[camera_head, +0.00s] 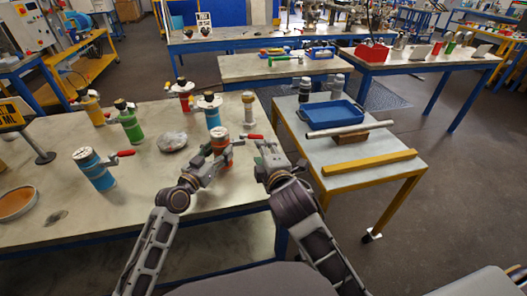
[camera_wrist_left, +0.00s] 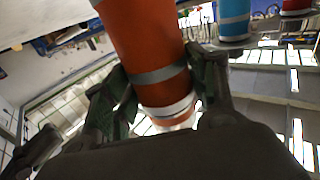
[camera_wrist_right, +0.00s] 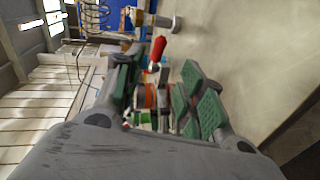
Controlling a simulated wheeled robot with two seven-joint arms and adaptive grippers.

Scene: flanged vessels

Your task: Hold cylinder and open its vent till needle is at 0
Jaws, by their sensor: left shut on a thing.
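An orange cylinder (camera_head: 221,138) stands near the right end of the left table. My left gripper (camera_head: 213,161) is shut on its side; the left wrist view shows the orange body (camera_wrist_left: 150,45) with grey bands between the fingers. A red lever (camera_head: 255,136) shows just right of the cylinder's top, and also in the right wrist view (camera_wrist_right: 157,52). My right gripper (camera_head: 266,150) is open close by this lever, with nothing seen gripped. Its green-padded fingers are apart, with the orange body (camera_wrist_right: 146,96) seen beyond them. I cannot read a gauge needle on this cylinder.
Blue (camera_head: 96,169), green (camera_head: 130,124), yellow (camera_head: 91,107) and cream (camera_head: 248,108) vessels stand on the same table. A clear lumpy thing (camera_head: 173,142) lies behind. The right table holds a blue tray (camera_head: 332,114), a grey pipe (camera_head: 349,128) and a yellow bar (camera_head: 369,162).

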